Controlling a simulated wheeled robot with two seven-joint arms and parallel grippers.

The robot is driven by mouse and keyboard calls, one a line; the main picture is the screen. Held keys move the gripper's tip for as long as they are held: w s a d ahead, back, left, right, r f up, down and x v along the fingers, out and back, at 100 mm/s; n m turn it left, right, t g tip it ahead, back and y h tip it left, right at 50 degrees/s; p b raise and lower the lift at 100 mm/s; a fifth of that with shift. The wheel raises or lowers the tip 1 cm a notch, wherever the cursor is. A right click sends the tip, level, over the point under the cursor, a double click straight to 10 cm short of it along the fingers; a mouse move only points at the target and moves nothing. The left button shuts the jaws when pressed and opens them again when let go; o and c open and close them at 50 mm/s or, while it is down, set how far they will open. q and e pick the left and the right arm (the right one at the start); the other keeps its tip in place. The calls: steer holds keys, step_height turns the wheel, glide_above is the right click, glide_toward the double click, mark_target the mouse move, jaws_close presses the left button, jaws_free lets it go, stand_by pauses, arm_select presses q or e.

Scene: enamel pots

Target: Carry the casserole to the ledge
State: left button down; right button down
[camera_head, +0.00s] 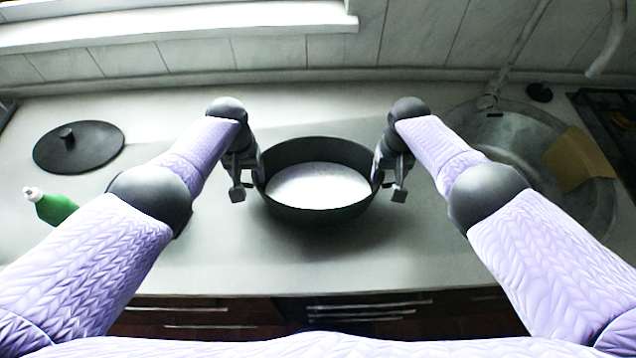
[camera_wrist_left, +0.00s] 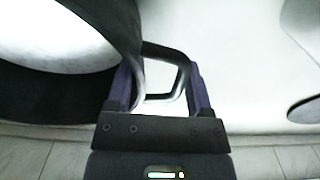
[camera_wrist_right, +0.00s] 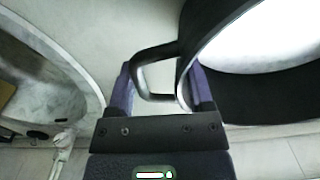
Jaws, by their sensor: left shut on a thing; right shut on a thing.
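The casserole (camera_head: 318,207) is a dark, round, open pot with a white inside, in the middle of the head view. It looks level, and a soft shadow lies on the counter beneath it. My left gripper (camera_head: 247,172) is shut on its left loop handle, which shows between the fingers in the left wrist view (camera_wrist_left: 168,52). My right gripper (camera_head: 390,172) is shut on the opposite loop handle, seen in the right wrist view (camera_wrist_right: 153,54). The ledge (camera_head: 180,27) is a pale shelf along the wall at the upper left, beyond the pot.
A black lid (camera_head: 95,150) lies on the counter (camera_head: 300,258) at the left. A green bottle with a white cap (camera_head: 52,206) is near it, partly behind my left arm. A round sink (camera_head: 490,130) with a tan board (camera_head: 578,160) is at the right. The counter behind the pot is clear.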

arm_select(q)
steer(key=shift+w+r, duration=0.1)
arm_select(e)
steer(key=shift+w+r, duration=0.1)
stand_by(0.3)
